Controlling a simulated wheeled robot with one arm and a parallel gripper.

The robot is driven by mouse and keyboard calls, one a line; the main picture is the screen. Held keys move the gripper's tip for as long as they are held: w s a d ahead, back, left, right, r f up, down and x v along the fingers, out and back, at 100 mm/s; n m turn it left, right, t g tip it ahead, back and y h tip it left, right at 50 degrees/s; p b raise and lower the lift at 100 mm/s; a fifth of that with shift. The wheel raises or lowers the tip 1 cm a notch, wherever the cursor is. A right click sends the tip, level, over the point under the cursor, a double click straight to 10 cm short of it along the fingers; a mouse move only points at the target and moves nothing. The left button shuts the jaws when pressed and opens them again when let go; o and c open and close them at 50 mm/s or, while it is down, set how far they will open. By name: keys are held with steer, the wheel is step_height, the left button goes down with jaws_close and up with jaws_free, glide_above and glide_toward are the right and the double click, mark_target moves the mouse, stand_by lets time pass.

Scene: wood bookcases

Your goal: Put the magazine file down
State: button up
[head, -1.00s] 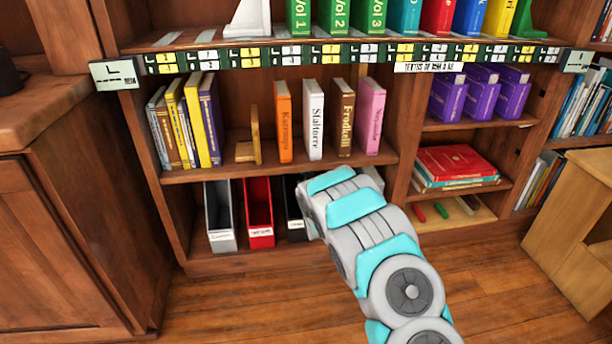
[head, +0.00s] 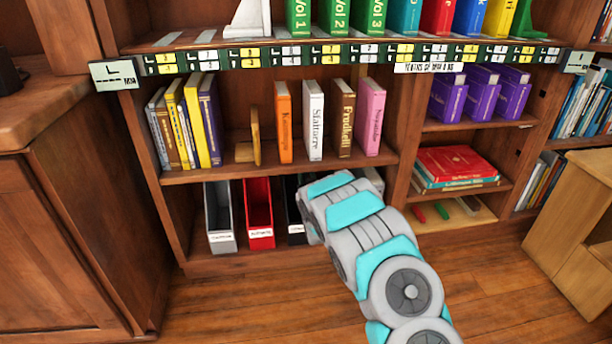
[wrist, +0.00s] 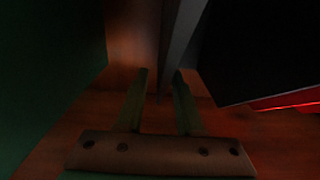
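My gripper (wrist: 160,78) shows in the wrist view as two fingers standing apart. A thin grey panel (wrist: 182,40) reaches down into the space between them, with a gap on its left side. I cannot tell which file it belongs to. A dark green surface (wrist: 45,70) fills the left and a black file (wrist: 255,50) the right. In the head view my arm hides the gripper at the bottom shelf. A grey magazine file (head: 220,240), a red one (head: 260,238) and a black one (head: 295,228) stand upright there, left of my arm.
The bottom shelf (head: 205,262) is bounded by the shelf with upright books (head: 285,125) above it. A divider (head: 400,150) stands on the right, near my arm. A wooden cabinet (head: 75,230) stands at the left. The floor (head: 250,310) in front is clear.

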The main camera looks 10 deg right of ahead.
steer(key=s+p, duration=0.1)
steer(key=s, duration=1.1)
steer(key=shift+r, duration=0.1)
steer(key=s+d+r+m+g+h, duration=0.1)
steer(key=s+d+r+g, duration=0.1)
steer(key=s+g, duration=0.3)
steer(key=s+d+r+m+g+h, duration=0.1)
steer(key=s+d+r+g, duration=0.15)
steer(key=s, duration=0.35)
steer(key=s+a+r+g, duration=0.1)
steer(key=s+r+g, duration=0.2)
steer(key=s, duration=1.2)
steer(key=s+a+r+n+g+y, duration=0.1)
steer(key=s+g, duration=0.4)
steer(key=s, duration=1)
steer(key=s+a+r+n+g+y, duration=0.1)
steer(key=s+r+g, duration=0.3)
steer(key=s, duration=1.1)
steer(key=shift+s+a+r, duration=0.3)
steer(key=shift+s+a, duration=0.1)
steer(key=shift+a, duration=0.35)
